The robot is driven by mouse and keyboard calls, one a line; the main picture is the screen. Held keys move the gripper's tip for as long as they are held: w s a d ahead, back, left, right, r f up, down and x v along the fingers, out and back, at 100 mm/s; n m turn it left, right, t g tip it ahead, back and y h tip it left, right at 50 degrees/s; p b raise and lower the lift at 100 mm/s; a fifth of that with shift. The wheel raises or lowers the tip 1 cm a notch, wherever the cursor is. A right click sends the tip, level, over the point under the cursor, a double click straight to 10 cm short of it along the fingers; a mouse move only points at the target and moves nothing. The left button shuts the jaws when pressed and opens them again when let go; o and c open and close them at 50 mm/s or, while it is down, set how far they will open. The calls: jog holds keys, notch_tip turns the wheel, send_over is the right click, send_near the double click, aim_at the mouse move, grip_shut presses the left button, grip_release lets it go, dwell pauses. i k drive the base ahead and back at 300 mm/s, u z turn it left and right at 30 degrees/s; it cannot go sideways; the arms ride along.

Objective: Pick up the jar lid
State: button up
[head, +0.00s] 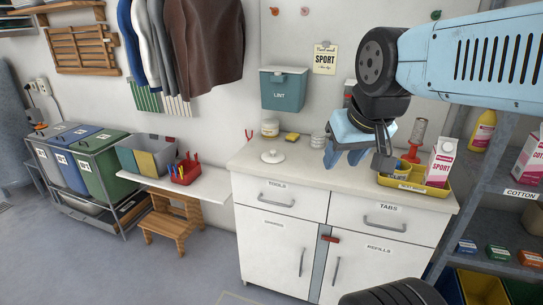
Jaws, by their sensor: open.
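The jar lid (273,156), white and round with a small raised knob, lies on the pale countertop (255,170) near its left end. A whitish jar (270,127) stands behind it, by the wall. My gripper (345,160) hangs over the middle of the countertop, to the right of the lid and apart from it. Its blue fingers point down and are open, with nothing seen between them. The wrist hides part of the wall and the counter's back.
A yellow sponge (292,137) and a stack of small white dishes (318,140) sit near the lid. Right of my gripper is a yellow tray (440,190) with a pink-and-white carton (440,160). A teal LINT box (284,89) hangs above. Bare countertop lies between lid and gripper.

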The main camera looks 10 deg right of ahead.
aim_at(273, 157)
jog(key=z, duration=0.05)
jog(key=i, duration=0.9)
jog(key=u, duration=0.1)
